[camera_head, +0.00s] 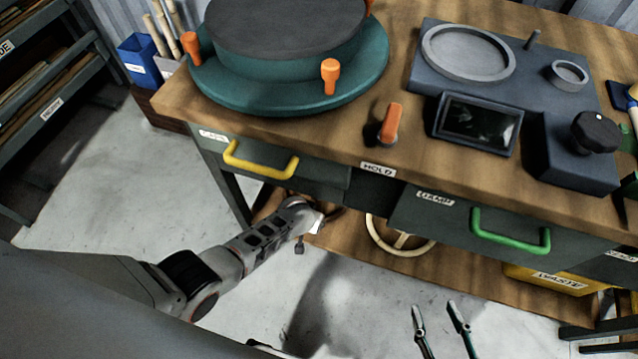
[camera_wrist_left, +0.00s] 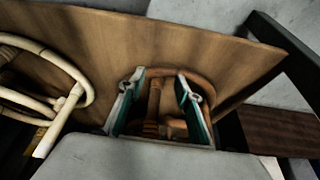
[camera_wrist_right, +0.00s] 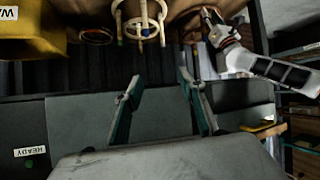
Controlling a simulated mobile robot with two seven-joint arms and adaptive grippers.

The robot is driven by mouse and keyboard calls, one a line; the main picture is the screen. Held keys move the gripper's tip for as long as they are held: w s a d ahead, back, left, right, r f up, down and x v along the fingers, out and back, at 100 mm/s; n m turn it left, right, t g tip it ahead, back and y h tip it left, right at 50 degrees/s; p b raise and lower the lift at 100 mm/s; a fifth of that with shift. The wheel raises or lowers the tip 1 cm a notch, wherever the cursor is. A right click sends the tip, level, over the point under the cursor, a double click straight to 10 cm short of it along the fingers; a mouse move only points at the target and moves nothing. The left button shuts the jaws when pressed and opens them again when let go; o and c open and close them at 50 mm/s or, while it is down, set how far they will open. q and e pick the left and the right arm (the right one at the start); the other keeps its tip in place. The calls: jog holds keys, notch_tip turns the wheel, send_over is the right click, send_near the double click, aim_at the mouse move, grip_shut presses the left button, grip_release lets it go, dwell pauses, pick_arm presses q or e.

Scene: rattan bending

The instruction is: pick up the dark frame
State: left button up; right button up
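The dark frame (camera_wrist_left: 154,102) is a brown rattan piece on the wooden lower shelf under the bench. In the left wrist view a bar of it stands between the two teal fingers of my left gripper (camera_wrist_left: 160,77), and part of its curve shows behind the fingertips. Those fingers are apart, with gaps beside the bar. In the head view my left arm reaches under the bench and its gripper is mostly hidden. My right gripper (camera_head: 438,304) is open and empty in front of the bench; its parted fingers also show in the right wrist view (camera_wrist_right: 158,84).
A pale rattan frame (camera_head: 399,248) lies on the shelf beside the dark one, and also shows in the left wrist view (camera_wrist_left: 83,94). The drawers with yellow (camera_head: 260,170) and green (camera_head: 510,243) handles overhang the shelf. A yellow bin (camera_head: 545,281) stands at right.

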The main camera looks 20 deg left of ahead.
aim_at(317, 210)
pick_arm(q)
jog(key=shift+w+f, duration=0.15)
jog(key=shift+w, duration=0.25)
jog(key=w, duration=0.1)
jog(key=w+b, duration=0.2)
jog(key=shift+d+f, duration=0.15)
jog(key=shift+f, duration=0.1)
jog(key=shift+w+f, duration=0.2)
jog(key=shift+f, duration=0.1)
jog(key=shift+w+b, duration=0.35)
jog(key=shift+b, duration=0.05)
jog(key=shift+w+r, duration=0.1)
jog(key=shift+r, duration=0.1)
jog(key=c, duration=1)
jog(key=shift+w+r, duration=0.1)
jog(key=shift+w, duration=0.05)
grip_shut()
pick_arm(e)
jog(key=shift+w+a+r+m+t+y, duration=0.2)
jog(key=shift+w+a+r, duration=0.1)
jog(key=shift+a+r, duration=0.25)
jog(key=shift+w+a+r+m+t+y, duration=0.2)
jog(key=shift+w+a+r, duration=0.1)
jog(key=shift+a, duration=0.4)
